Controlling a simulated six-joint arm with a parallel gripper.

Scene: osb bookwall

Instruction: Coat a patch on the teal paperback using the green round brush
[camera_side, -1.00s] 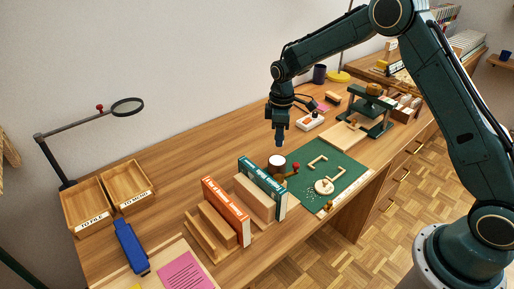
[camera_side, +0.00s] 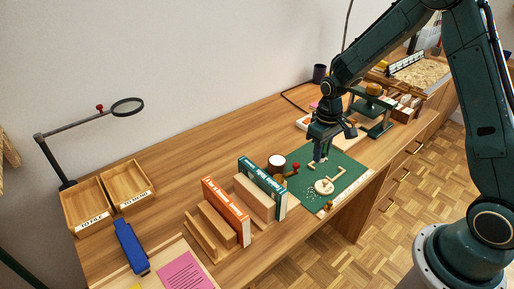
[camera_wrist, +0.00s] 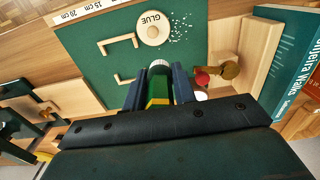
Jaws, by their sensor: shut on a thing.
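My gripper (camera_side: 318,154) is over the green cutting mat in the side view. In the wrist view its fingers (camera_wrist: 164,88) are shut on the green round brush (camera_wrist: 158,88), whose pale tip points out beyond them. The teal paperback (camera_side: 262,181) stands upright against a wooden block, left of my gripper and apart from it; it also shows at the right of the wrist view (camera_wrist: 301,55). A round pale pot marked GLUE (camera_wrist: 153,29) sits on the mat, ahead of the brush tip; it also shows in the side view (camera_side: 324,187).
An orange book (camera_side: 226,211) stands in wooden holders to the left. A dark cup with a white top (camera_side: 277,162) and a red-knobbed tool (camera_wrist: 202,78) stand between paperback and mat (camera_side: 347,184). Wooden corner pieces (camera_wrist: 118,44) lie on the mat. A dark green press (camera_side: 371,112) stands behind.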

